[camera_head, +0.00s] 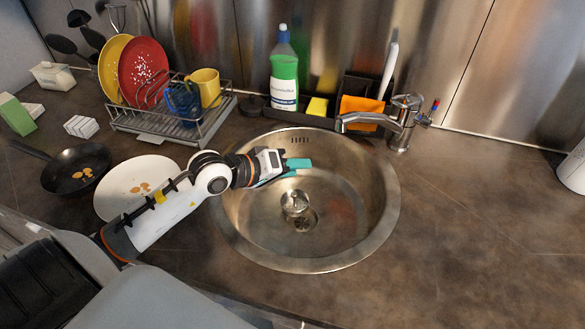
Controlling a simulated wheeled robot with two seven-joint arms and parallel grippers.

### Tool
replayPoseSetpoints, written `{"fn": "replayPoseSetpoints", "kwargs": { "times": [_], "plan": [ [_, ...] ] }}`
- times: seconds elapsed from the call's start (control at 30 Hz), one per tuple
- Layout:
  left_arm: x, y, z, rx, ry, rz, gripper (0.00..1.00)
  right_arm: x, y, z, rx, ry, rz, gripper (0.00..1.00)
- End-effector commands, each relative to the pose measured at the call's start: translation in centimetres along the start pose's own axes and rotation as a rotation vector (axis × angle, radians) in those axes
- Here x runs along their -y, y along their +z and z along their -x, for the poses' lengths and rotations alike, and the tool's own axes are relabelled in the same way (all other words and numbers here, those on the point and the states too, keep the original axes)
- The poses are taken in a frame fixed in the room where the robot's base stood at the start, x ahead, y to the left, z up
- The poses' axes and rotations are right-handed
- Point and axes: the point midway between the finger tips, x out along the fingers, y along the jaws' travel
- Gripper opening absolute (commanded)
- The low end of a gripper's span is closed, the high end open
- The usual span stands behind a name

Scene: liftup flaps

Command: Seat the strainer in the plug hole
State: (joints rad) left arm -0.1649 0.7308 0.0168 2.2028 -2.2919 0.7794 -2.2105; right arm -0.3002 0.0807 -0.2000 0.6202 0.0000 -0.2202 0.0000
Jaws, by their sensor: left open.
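The strainer (294,202) is a small shiny metal cup in the bottom of the round steel sink (372,225). It appears beside the plug hole (304,222), on its far-left side, and partly overlaps it in the picture. I cannot tell whether its edge touches the hole. My left gripper (297,165) reaches in from the left over the sink, with teal fingertips. It is open and holds nothing visible, and it is above and beyond the strainer, apart from it. My right gripper is not in view.
The tap (385,122) reaches over the sink's back right edge. A dish rack (170,125), a green bottle (284,75) and a caddy with an orange cloth (362,110) stand behind. A white plate (128,180) and a pan (75,172) lie left.

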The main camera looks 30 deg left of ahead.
Motion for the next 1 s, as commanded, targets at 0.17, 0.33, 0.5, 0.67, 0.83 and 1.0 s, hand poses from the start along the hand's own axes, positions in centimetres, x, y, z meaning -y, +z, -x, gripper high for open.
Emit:
{"fn": "replayPoseSetpoints", "kwargs": {
  "times": [0.17,0.33,0.5,0.67,0.83,1.0],
  "plan": [
    [2.5,1.6,1.4,0.002,-0.001,-0.005,0.41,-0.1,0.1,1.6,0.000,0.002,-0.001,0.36],
    [4.2,2.6,2.4,0.002,-0.001,-0.003,0.41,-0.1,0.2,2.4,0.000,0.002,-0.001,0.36],
    [4.7,2.9,2.8,0.000,0.000,0.000,0.41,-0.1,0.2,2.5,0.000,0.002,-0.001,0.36],
    [4.7,2.9,2.7,0.000,0.000,0.000,0.41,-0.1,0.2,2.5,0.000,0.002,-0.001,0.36],
    [4.7,2.9,2.7,0.000,0.000,0.000,0.41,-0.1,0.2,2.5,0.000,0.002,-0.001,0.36],
    [5.3,3.3,3.1,0.001,0.000,-0.001,0.41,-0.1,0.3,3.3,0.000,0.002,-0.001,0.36]
  ]
}}
